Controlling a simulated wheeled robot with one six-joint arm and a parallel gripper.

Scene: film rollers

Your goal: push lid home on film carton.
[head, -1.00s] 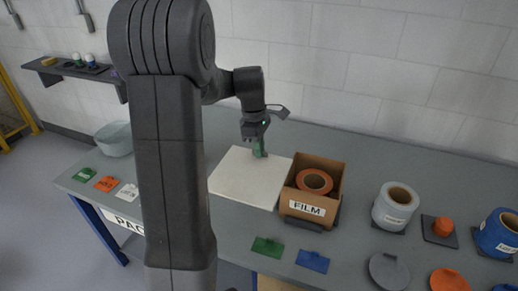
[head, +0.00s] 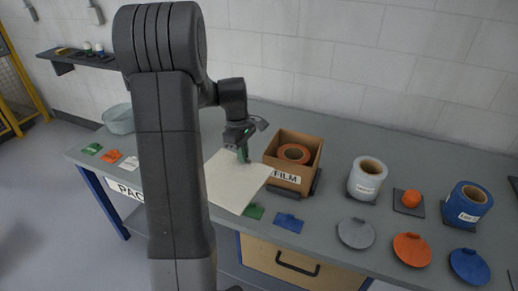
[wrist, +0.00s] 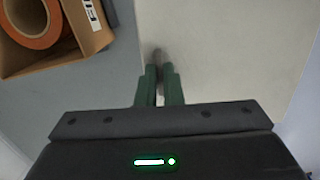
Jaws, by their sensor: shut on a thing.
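The film carton (head: 287,179) is an open brown box with a FILM label on its front. An orange-edged roll (head: 293,153) sits inside it. My gripper (head: 243,157) is left of the carton, with green fingers pointing down. It is shut on the lid (head: 228,188), a flat cream panel, apparently by a small grey grip at the fingertips in the wrist view (wrist: 158,62). The lid looks tilted in the head view and lies beside the carton, not over its opening. The carton (wrist: 88,38) also shows at the wrist view's upper left.
A pale film roll (head: 366,180), an orange knob on a dark square (head: 410,200) and a blue roll (head: 467,206) stand to the right. Round grey (head: 356,233), orange (head: 412,249) and blue (head: 469,266) discs lie along the front. Small green and blue tags lie before the carton.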

